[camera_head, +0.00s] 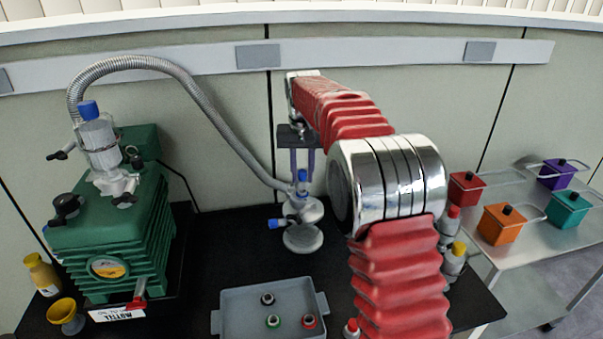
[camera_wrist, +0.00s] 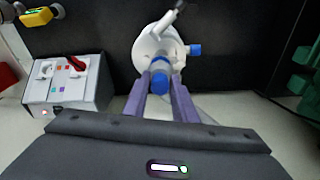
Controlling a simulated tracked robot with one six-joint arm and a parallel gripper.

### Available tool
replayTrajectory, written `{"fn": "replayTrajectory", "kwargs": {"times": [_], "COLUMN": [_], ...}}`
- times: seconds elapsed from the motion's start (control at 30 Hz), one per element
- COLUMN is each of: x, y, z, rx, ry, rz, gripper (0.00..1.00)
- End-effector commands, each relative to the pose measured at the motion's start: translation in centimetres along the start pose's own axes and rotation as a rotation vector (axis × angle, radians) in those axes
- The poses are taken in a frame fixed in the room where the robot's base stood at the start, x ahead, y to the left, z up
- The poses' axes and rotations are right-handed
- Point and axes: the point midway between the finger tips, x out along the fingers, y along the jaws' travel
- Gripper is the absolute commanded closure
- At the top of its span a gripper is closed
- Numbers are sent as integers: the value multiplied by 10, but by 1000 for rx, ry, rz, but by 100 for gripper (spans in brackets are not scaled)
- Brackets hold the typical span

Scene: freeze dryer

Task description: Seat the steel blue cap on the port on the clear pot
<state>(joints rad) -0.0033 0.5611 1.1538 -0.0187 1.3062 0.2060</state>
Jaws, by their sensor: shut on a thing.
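The blue cap (camera_head: 302,175) is between my gripper's two purple fingers and also shows in the wrist view (camera_wrist: 160,83). My gripper (camera_head: 302,168) is shut on it and points down. The clear pot (camera_head: 304,239) stands on the black bench directly below, and it shows beyond the fingertips in the wrist view (camera_wrist: 152,47). The cap appears over the pot's upper neck. The port under the cap is mostly hidden, and I cannot tell whether the two touch. A separate blue knob (camera_head: 276,224) sticks out from the pot's side, also visible in the wrist view (camera_wrist: 195,50).
A ribbed metal hose (camera_head: 185,80) runs from the green pump (camera_head: 110,235) to the pot. A grey tray (camera_head: 232,297) with three small rings lies in front. Bottles (camera_head: 453,262) stand at right. A white box (camera_wrist: 65,88) shows in the wrist view.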

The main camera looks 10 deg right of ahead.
Motion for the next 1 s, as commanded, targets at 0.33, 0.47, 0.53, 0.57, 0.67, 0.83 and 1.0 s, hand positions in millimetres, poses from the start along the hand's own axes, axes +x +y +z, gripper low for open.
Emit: {"fn": "replayTrajectory", "kwargs": {"times": [0.33, 0.47, 0.53, 0.57, 0.67, 0.83, 1.0], "x": [0, 2, 3, 4, 6, 10, 13], "y": [0, 0, 0, 0, 0, 1, 1], "z": [0, 1, 1, 1, 1, 2, 2], "rx": [-1, 0, 0, 0, 0, 0, 0], "ry": [0, 0, 0, 0, 0, 0, 0], "rz": [7, 6, 6, 6, 6, 6, 7], "gripper": [100, 100, 100, 100, 100, 100, 100]}}
